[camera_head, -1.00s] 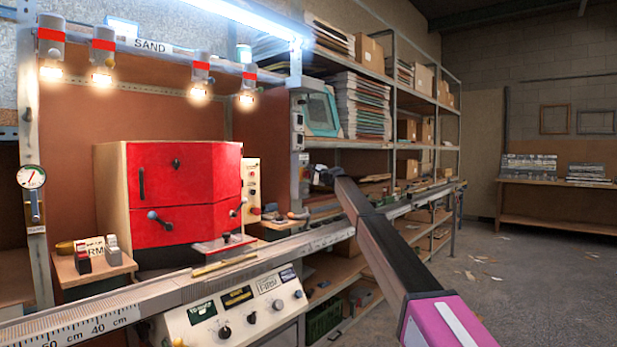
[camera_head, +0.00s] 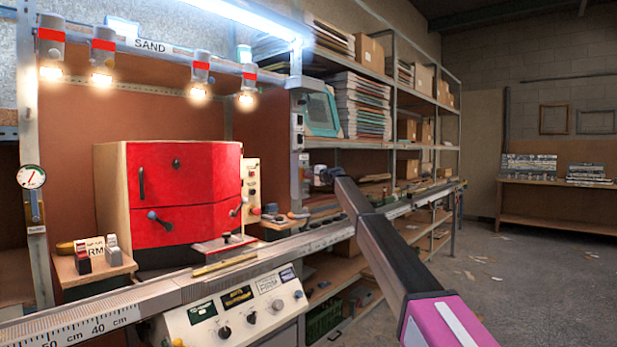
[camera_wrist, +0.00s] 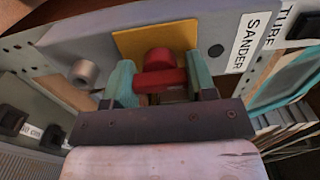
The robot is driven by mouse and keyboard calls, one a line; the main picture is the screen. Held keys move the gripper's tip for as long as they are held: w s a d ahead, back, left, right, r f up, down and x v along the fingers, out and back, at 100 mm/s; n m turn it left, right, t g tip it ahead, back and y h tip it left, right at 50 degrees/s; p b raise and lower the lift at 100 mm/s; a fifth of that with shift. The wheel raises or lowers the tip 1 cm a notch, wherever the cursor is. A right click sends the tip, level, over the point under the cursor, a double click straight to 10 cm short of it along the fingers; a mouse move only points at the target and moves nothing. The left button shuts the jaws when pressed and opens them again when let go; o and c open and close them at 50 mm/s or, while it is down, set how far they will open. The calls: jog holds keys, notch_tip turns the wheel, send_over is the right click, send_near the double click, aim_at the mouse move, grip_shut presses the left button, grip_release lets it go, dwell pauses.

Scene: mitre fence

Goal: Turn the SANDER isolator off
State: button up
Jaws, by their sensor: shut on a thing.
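In the wrist view, the red handle (camera_wrist: 159,78) of the isolator sits on a yellow plate (camera_wrist: 140,42) on a grey upright. The SANDER label (camera_wrist: 250,42) is just to the right of the plate. My gripper (camera_wrist: 162,88) has its two teal fingers on either side of the red handle and is shut on it. The handle's bar lies across the picture between the fingers. No on or off marking can be read. In the head view, my gripper (camera_head: 324,178) is at the far end of my arm by the shelf post, and the handle cannot be made out there.
A grey round knob (camera_wrist: 84,72) sticks out left of the fingers. A red cabinet (camera_head: 185,195) stands left. The floor at right is open.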

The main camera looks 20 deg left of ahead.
jog(key=o, duration=0.9)
jog(key=shift+s+d, duration=0.1)
jog(key=shift+d, duration=0.05)
jog(key=v, duration=1)
jog(key=shift+s+d+f, duration=0.1)
jog(key=shift+s+d, duration=0.05)
jog(key=shift+d, duration=0.1)
